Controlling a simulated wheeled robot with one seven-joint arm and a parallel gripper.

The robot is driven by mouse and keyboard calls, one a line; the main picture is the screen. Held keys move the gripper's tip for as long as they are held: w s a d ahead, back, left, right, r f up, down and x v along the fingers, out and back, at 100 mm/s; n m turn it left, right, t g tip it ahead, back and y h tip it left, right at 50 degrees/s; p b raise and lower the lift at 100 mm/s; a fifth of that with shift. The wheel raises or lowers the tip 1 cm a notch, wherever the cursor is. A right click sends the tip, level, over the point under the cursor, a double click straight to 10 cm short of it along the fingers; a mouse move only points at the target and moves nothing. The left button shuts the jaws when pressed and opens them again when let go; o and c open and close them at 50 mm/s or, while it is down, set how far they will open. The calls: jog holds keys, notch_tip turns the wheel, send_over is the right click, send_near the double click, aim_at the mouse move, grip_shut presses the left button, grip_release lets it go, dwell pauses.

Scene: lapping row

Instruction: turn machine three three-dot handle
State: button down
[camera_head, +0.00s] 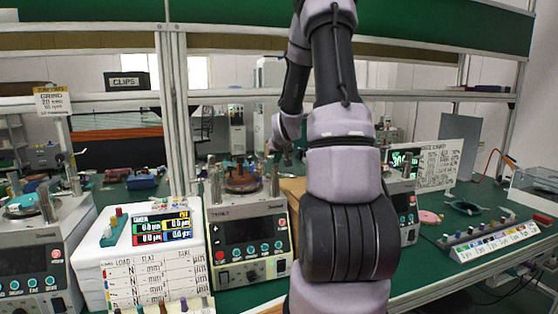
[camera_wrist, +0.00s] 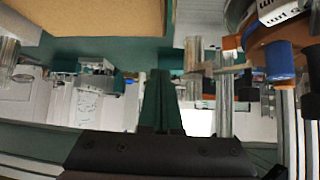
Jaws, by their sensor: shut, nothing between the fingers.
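A lapping machine (camera_head: 247,235) with a round reddish-brown plate (camera_head: 241,184) and upright metal posts stands left of my arm. Its name label is too small to read surely. Another machine (camera_head: 408,212) is partly hidden behind my arm, and a third (camera_head: 40,250) stands at the far left. I cannot make out any three-dot mark. In the wrist view my gripper (camera_wrist: 161,88) is shut and empty. An orange part with a blue knob (camera_wrist: 279,62) and a white marked label (camera_wrist: 278,10) lies at upper right, apart from the fingers. My gripper's tips are hidden in the head view.
A white box with a display (camera_head: 162,228) and a chart stands left of the middle machine. A sloped rack with coloured pegs (camera_head: 494,240) lies at right on the green bench. A tan board (camera_wrist: 95,15) fills the wrist view's upper left. Shelf uprights (camera_head: 175,110) stand behind.

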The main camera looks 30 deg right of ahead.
jog(key=shift+w+d+r, duration=0.15)
jog(key=shift+w+d, duration=0.1)
jog(key=shift+w, duration=0.45)
jog(key=shift+w+d+r, duration=0.2)
jog(key=shift+w+d, duration=0.25)
jog(key=shift+w, duration=0.15)
